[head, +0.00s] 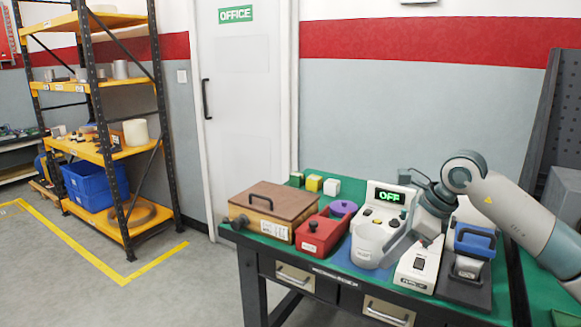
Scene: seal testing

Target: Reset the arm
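My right arm comes in from the right and bends down over the green-topped bench. My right gripper (411,243) hangs in front of the white tester (372,236), whose display reads OFF. Its fingertips look spread apart, with nothing visible between them. They are small here, and I cannot tell whether they touch the tester. My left gripper is out of view.
On the bench (540,290) stand a brown lidded box (272,203), a red box (320,235), a purple round piece (343,208), small cubes (331,187), a white box (417,267) and a blue-handled device (474,242). A yellow shelf (110,83) stands left; floor between is clear.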

